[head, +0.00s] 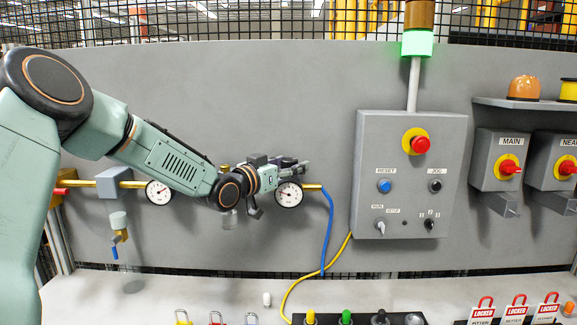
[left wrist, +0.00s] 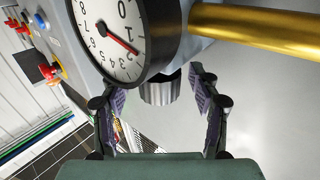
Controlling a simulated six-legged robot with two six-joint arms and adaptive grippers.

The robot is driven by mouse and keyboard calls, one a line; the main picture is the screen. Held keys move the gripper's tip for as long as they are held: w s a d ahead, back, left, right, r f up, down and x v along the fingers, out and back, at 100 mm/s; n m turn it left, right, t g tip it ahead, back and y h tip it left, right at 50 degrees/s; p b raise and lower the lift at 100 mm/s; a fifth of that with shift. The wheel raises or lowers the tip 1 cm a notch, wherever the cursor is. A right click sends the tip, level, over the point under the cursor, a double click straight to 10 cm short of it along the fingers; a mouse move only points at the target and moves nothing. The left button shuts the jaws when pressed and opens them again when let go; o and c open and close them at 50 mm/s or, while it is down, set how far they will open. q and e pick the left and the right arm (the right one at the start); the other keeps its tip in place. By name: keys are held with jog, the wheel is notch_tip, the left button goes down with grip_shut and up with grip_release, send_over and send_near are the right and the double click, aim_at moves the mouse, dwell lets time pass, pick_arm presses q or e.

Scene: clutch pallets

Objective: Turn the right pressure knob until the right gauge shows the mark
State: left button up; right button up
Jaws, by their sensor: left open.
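The right gauge (head: 289,194) is a round white dial with a black rim on the grey panel. It shows large in the left wrist view (left wrist: 112,36), with a red needle pointing near the 2; I cannot make out a separate mark. The right pressure knob (left wrist: 160,89) is a ribbed grey metal cylinder beside the gauge. My left gripper (head: 273,187) is open at the right gauge. In the left wrist view its fingers (left wrist: 158,88) stand on either side of the knob, with gaps between. The knob is hidden behind the gripper in the head view. My right gripper is not in view.
A brass pipe (left wrist: 250,28) runs close to the gauge. The left gauge (head: 159,191) is further left. A blue hose (head: 329,235) leaves the right gauge's fitting. A grey control box (head: 395,210) stands to the right. Padlocks and tags line the bench (head: 200,290).

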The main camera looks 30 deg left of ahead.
pick_arm(q)
jog(key=shift+w+d, duration=0.15)
jog(key=c, duration=0.6)
jog(key=shift+f, duration=0.1)
jog(key=c, duration=0.6)
